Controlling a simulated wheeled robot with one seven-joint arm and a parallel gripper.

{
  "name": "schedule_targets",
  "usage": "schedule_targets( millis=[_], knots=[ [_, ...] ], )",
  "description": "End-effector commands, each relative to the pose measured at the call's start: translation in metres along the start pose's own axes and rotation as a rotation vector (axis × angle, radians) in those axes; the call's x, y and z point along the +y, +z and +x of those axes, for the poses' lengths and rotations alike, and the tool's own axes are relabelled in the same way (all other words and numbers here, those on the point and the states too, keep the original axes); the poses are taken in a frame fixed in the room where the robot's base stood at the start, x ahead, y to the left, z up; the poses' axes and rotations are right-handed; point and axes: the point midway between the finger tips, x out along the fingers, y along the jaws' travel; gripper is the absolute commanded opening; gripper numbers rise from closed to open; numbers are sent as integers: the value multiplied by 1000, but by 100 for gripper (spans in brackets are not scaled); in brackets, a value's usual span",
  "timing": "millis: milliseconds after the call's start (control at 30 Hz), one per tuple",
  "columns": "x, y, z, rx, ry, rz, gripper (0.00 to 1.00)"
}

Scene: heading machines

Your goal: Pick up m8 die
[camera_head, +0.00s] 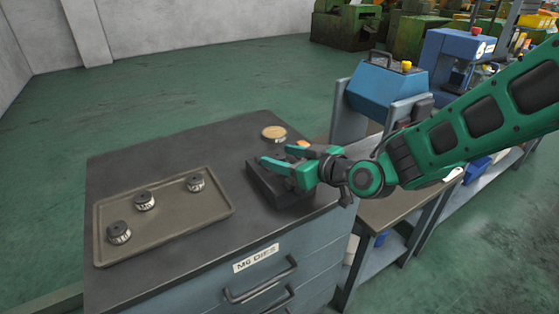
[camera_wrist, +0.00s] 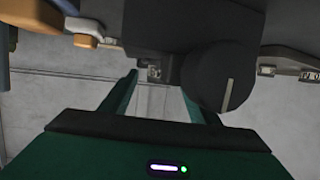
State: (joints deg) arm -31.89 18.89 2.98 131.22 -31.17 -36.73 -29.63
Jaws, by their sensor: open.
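Three short round dies with dark tops and ribbed metal sides stand on the tan tray in the head view: a front-left die (camera_head: 119,232), a middle die (camera_head: 145,200) and a back-right die (camera_head: 195,183). No size mark is readable on them, so I cannot tell which is m8. My gripper (camera_head: 276,165) is open, right of the tray (camera_head: 165,244), over a black block (camera_head: 262,188) on the cabinet top. In the wrist view my open fingers (camera_wrist: 160,92) point toward dark shapes, including a dark round part (camera_wrist: 226,88) with a pale line. Nothing is visibly held.
The dark cabinet top (camera_head: 190,142) has free room behind the tray. A tan disc (camera_head: 273,132) lies behind my gripper. The drawer label (camera_head: 256,258) seems to read "M6 DIES". A blue machine (camera_head: 386,85) and a bench stand right of the cabinet.

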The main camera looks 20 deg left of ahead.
Motion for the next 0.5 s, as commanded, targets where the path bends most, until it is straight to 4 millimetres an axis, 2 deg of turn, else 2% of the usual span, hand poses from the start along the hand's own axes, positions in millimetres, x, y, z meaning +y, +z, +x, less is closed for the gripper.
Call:
schedule_targets(
  millis=[167,200,400,433,500],
  knots=[
    [0,0,0,0,0,0,56],
    [0,0,0,0,0,0,53],
    [1,0,0,0,1,0,5],
    [1,0,0,0,1,0,0],
    [1,-1,0,2,2,0,0]
  ],
)
